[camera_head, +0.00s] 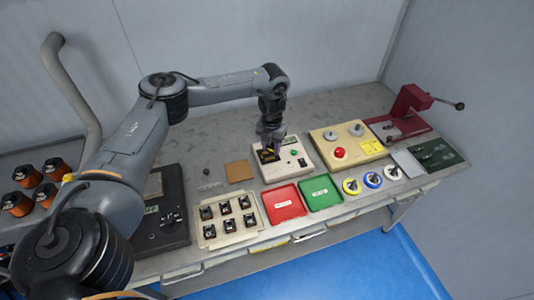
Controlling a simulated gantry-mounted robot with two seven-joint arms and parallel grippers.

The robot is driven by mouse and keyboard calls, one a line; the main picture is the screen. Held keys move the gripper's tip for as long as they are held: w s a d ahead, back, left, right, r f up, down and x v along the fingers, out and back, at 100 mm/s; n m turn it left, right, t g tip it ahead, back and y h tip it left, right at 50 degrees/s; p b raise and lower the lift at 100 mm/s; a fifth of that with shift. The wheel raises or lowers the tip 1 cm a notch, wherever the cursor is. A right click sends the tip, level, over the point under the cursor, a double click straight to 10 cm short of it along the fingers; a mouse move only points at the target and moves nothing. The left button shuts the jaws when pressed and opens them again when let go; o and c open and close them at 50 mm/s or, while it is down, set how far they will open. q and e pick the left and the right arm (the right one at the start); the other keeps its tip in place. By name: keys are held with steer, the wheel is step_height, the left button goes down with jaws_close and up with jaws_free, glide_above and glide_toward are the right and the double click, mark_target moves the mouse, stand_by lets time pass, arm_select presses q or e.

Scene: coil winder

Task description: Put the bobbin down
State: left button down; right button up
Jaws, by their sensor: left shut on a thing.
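My left gripper (269,142) points down over the left part of a cream tester box (290,156) with a green button. It is shut on a small dark bobbin (268,154), which is at a dark recess with yellow marks on that box. The gripper partly hides the bobbin, and I cannot tell whether it touches the box. Several similar dark bobbins stand in a cream tray (228,243) in front. My right gripper does not show.
A red tray (283,203) and a green tray (320,192) lie in front of the tester. A cream control box (346,146) with a red button, coloured spools and a maroon hand-crank device (405,115) stand to the right. Orange wire spools stand at left. Bare bench lies behind.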

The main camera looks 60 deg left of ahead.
mark_target(267, 157)
arm_select(q)
steer(key=a+f, duration=0.1)
steer(key=a, duration=0.2)
steer(key=shift+f, duration=0.4)
steer(key=shift+f+b, duration=0.55)
steer(key=shift+f, duration=1.45)
steer(key=shift+f, duration=0.15)
steer(key=c, duration=0.7)
jaws_free()
steer(key=shift+o, duration=0.2)
